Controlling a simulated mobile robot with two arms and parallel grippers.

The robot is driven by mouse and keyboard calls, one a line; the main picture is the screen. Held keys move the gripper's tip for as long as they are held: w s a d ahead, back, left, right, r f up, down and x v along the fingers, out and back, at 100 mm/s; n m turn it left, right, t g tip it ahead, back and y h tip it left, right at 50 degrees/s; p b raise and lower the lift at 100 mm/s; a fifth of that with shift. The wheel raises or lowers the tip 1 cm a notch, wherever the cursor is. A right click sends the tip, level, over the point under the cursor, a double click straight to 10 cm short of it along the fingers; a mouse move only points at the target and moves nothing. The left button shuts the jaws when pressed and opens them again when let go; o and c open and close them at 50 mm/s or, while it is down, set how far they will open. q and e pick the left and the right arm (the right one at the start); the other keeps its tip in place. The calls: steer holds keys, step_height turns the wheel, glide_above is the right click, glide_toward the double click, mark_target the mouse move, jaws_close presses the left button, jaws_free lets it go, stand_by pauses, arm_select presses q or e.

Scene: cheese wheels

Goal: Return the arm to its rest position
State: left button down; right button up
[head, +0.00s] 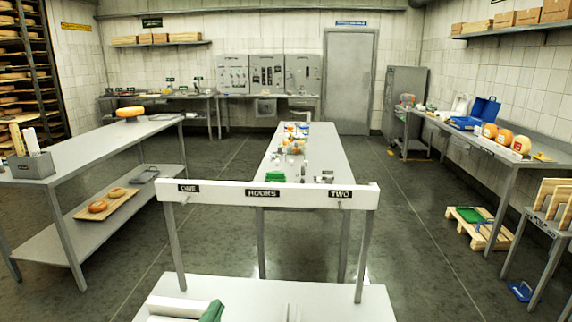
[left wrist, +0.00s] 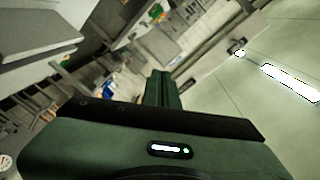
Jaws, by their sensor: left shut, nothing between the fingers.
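My left gripper (head: 212,312) shows as a small dark green part at the bottom edge of the head view, over the near white tabletop. Most of it is cut off by the frame. In the left wrist view its green fingers (left wrist: 164,90) are together and empty, pointing out into the room. The room behind them is tilted. My right gripper is not in view.
A white rail (head: 220,195) marked ONE, HOOKS and TWO stands on posts on the near table (head: 250,297). A long narrow table (head: 330,145) with small items lies behind it. Benches stand left (head: 95,147) and right (head: 460,134), with open floor between.

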arm_select(q)
steer(key=s+a+f+n+g+y, duration=0.1)
steer(key=s+a+f+n+g, duration=0.3)
steer(key=f, duration=0.3)
steer(key=s+a+f+n+g+y, duration=0.2)
steer(key=s+f+n+g, duration=0.1)
steer(key=s+f, duration=0.4)
steer(key=s+f+n+g, duration=0.2)
steer(key=s+f+g, duration=0.15)
steer(key=s, duration=0.45)
steer(key=s+f+n+g, duration=0.2)
steer(key=s+f+g, duration=0.15)
steer(key=s, duration=0.35)
step_height(320, 180, down, 25)
steer(key=s, duration=0.1)
steer(key=s+a+f+g, duration=0.2)
steer(key=s+a+f, duration=0.1)
steer(key=s+f, duration=1.4)
steer(key=shift+s+a+f+m+h, duration=0.2)
steer(key=shift+s+f+m+h, duration=0.15)
steer(key=shift+f, duration=0.2)
